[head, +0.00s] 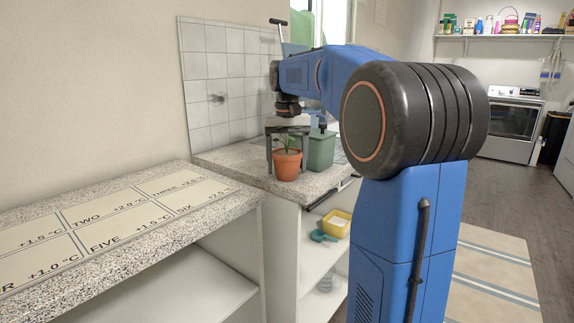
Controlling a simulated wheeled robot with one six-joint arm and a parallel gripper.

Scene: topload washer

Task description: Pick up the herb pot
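The herb pot (287,166) is a small terracotta pot with a green plant (287,144), upright on the speckled counter (235,163) near its front edge. My gripper (287,153) points down over it, coming from my blue arm above. I cannot tell whether the fingers touch the pot. A green container (321,153) stands right behind the pot to the right.
A nearer speckled counter (120,270) carries a sheet of labelled cells (128,216). Below the far counter, a shelf holds a yellow box (335,224) and a teal item (322,237). A tiled wall (225,75) rises behind. Open floor lies to the right.

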